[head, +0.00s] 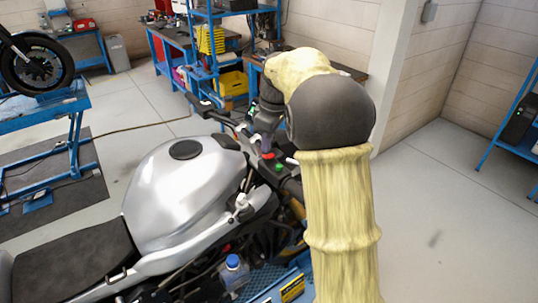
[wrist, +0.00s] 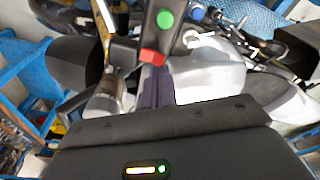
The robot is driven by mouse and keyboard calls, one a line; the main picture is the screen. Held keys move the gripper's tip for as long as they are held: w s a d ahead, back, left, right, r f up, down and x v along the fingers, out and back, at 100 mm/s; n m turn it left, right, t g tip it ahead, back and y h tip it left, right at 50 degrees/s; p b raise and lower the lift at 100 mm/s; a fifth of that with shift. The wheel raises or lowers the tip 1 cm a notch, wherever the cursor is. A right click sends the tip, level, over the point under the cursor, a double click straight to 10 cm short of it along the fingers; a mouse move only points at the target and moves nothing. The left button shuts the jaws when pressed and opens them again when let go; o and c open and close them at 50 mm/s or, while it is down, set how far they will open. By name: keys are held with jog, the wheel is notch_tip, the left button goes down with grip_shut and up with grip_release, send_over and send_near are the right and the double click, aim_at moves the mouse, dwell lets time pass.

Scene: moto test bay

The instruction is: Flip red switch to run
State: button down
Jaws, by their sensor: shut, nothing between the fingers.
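The red switch (head: 268,156) sits on a dark control housing on the motorcycle's handlebar, in the middle of the head view. In the wrist view the red switch (wrist: 151,56) lies just beyond my fingertips. A round green button (wrist: 165,19) is on the same housing, and it also shows in the head view (head: 279,167). My gripper (wrist: 156,72) is shut and empty, its dark fingers pointing at the red switch. The fingertips are at or very close to the switch; I cannot tell if they touch. In the head view my gripper (head: 266,146) comes down from above onto the switch.
The silver motorcycle tank (head: 180,195) lies left of the switch. A blue bottle (head: 233,268) stands low beside the motorcycle. Open floor (head: 440,220) lies to the right.

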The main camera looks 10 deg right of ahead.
aim_at(267, 156)
jog(key=shift+f+b, duration=0.75)
jog(key=shift+f, duration=0.4)
dwell(0.7)
jog(key=shift+r+p, duration=3.3)
jog(key=shift+r, duration=0.3)
jog(key=shift+f, duration=0.15)
